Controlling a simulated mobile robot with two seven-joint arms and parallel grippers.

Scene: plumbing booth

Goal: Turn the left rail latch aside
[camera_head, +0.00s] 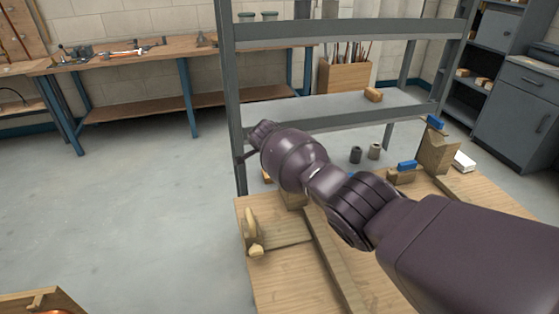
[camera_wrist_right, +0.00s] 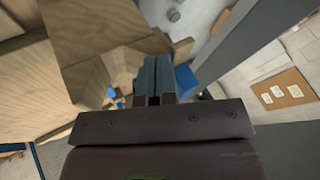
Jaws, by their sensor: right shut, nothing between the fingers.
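My right arm crosses the wooden bench top (camera_head: 275,279) in the head view and hides part of it. My right gripper (camera_wrist_right: 153,77) is shut and empty in the wrist view, with wooden blocks around its tips. A blue piece (camera_wrist_right: 186,80) is just right of the fingers; I cannot tell whether they touch. In the head view, a blue piece (camera_head: 406,165) sits on a low block and another blue piece (camera_head: 435,122) on a taller block. A pale upright wooden piece (camera_head: 250,224) stands at the left edge. I cannot tell which is the left rail latch.
A long wooden rail (camera_head: 335,260) runs along the bench top. Two small dark cylinders (camera_head: 355,154) stand behind it. A grey metal shelf frame (camera_head: 233,110) rises at the back. The floor (camera_head: 120,215) to the left is clear.

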